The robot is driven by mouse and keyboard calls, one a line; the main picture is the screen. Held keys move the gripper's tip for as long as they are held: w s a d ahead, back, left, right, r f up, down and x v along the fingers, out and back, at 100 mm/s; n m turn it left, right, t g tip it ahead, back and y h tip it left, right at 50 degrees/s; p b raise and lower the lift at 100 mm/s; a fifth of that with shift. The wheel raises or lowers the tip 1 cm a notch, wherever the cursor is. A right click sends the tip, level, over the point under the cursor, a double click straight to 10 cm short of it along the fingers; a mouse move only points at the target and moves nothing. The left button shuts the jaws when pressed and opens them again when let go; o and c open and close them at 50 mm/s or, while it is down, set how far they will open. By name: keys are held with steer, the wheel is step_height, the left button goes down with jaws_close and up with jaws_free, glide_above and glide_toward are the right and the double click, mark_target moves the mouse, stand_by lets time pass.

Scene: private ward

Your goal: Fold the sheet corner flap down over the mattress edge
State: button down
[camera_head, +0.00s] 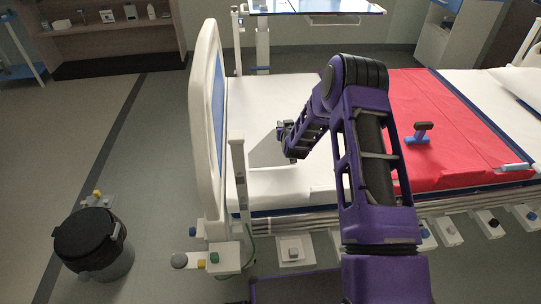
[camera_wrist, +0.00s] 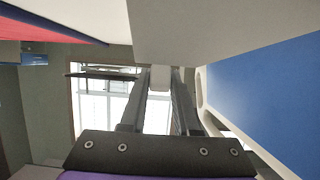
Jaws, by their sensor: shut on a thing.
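The bed's white mattress sheet (camera_head: 255,105) shows in the head view, with a pale flap (camera_head: 270,184) at the near left corner beside the footboard. A greyer, shaded patch lies just behind it; I cannot tell whether that is raised cloth or shadow. My gripper (camera_head: 284,131) is over this foot end, its fingertips partly hidden by its own body. In the wrist view my gripper (camera_wrist: 160,80) is shut on a small pale tab (camera_wrist: 160,75). The tab meets a broad pale surface (camera_wrist: 225,28) above it, probably the sheet flap.
The footboard (camera_head: 208,125) stands close left of my gripper; its blue panel (camera_wrist: 265,95) fills the wrist view's right side. A red blanket (camera_head: 420,105) bears a small blue-and-dark object (camera_head: 419,134). An overbed table (camera_head: 315,7) stands behind. A dark bin (camera_head: 92,245) stands left.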

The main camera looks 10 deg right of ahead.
steer(key=c, duration=1.2)
jaws_free()
steer(key=shift+f, duration=0.1)
steer(key=shift+c, duration=0.2)
steer(key=shift+s, duration=0.1)
steer(key=shift+s+r+p, duration=1.05)
steer(key=shift+s+r, duration=0.5)
steer(key=shift+s, duration=0.05)
steer(key=shift+r, duration=0.1)
steer(key=shift+s+r, duration=0.15)
steer(key=shift+s, duration=0.05)
steer(key=p+v, duration=0.1)
steer(key=v, duration=0.3)
